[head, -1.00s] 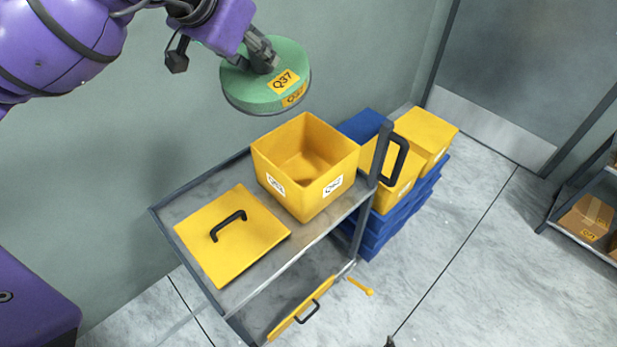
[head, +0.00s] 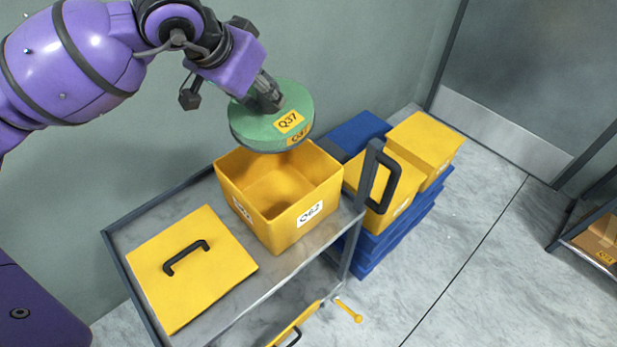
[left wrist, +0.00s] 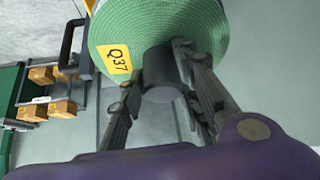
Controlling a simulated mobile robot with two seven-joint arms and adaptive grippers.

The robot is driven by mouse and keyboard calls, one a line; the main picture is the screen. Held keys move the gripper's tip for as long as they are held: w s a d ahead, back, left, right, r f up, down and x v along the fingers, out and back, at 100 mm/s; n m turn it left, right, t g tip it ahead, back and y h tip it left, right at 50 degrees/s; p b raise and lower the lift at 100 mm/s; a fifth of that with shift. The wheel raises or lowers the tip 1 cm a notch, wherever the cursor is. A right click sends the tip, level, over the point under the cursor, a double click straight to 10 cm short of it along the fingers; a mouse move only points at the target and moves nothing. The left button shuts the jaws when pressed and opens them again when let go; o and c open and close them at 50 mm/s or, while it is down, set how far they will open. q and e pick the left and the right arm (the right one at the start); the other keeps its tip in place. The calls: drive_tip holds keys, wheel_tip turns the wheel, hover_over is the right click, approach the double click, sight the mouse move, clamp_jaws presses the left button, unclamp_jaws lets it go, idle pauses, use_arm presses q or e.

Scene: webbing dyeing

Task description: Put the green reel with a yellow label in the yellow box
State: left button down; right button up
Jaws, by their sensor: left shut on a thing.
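The green reel (head: 258,128) carries yellow labels reading Q37. My left gripper (head: 272,100) is shut on the reel's central hub and holds it in the air. In the left wrist view the reel (left wrist: 190,22) fills the top, and the fingers of my left gripper (left wrist: 160,75) close around its dark grey hub. The open yellow box (head: 285,224), labelled Q62, stands on the grey cart; its inside looks empty where visible. In the head view the reel overlaps the box's back rim, apparently above it. My right gripper is not in view.
A yellow lid (head: 190,270) with a black handle lies on the cart (head: 290,270) left of the box. The cart's black handle (head: 383,180) rises right of the box. Closed yellow boxes (head: 425,142) on blue crates (head: 385,240) stand behind it.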

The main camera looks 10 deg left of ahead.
use_arm(q)
drive_tip(key=shift+g, duration=0.5)
wheel_tip(320, 180, down, 28)
drive_tip(key=b, duration=0.5)
drive_tip(key=shift+d+f, duration=0.15)
drive_tip(key=shift+f, duration=0.1)
drive_tip(key=c, duration=1.3)
unclamp_jaws()
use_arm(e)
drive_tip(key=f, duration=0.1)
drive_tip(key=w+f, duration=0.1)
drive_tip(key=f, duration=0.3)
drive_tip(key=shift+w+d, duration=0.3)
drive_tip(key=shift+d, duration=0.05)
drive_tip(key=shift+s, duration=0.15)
